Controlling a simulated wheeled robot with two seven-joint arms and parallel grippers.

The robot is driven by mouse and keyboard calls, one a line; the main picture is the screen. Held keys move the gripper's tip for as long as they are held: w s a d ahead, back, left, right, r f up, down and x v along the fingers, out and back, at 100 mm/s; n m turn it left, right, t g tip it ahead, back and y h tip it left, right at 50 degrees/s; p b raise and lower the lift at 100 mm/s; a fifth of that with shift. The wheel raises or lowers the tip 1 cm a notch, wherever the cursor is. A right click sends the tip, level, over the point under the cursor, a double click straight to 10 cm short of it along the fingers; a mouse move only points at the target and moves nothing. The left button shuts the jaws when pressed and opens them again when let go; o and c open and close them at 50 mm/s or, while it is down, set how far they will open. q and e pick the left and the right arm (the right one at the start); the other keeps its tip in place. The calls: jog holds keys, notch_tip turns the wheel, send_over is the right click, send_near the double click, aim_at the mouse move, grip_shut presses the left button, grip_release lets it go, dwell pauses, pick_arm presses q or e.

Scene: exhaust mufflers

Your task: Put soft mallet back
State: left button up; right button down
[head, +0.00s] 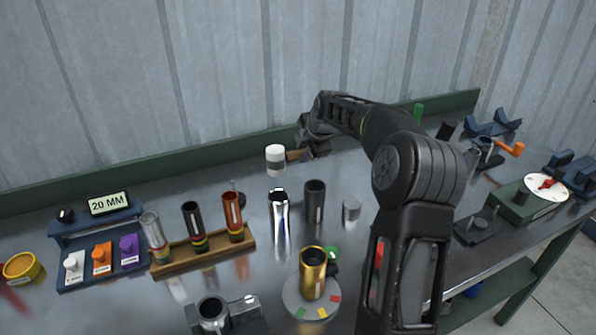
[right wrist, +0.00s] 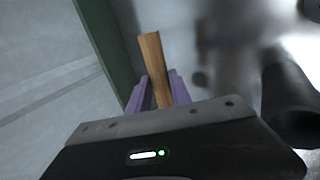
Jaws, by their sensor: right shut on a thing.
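The soft mallet has a white head (head: 276,157) and a short wooden handle (head: 294,155). It is near the back of the bench, close to the green back rail. My right gripper (head: 303,152) is shut on the handle, reaching in from the right. In the right wrist view the handle (right wrist: 155,68) sits between the purple fingers (right wrist: 160,90) and sticks out past them; the mallet head is not clear there. I cannot tell whether the head touches the bench. My left gripper is not in view.
Below the mallet stand a chrome tube (head: 279,220) and a dark tube (head: 314,202). A wooden rack (head: 205,250) with several tubes is at left. A gold tube (head: 312,272) stands on a round plate in front. Blue cradles (head: 492,125) and a dial gauge (head: 546,187) are at right.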

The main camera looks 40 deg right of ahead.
jog(key=shift+f, duration=0.9)
jog(key=shift+f+p, duration=0.3)
jog(key=shift+f, duration=1.65)
jog(key=c, duration=1.2)
grip_release()
jog(key=shift+o, duration=0.2)
jog(key=b+v, duration=0.1)
jog(key=v, duration=1.1)
jog(key=shift+b, duration=0.4)
jog(key=shift+s, duration=0.1)
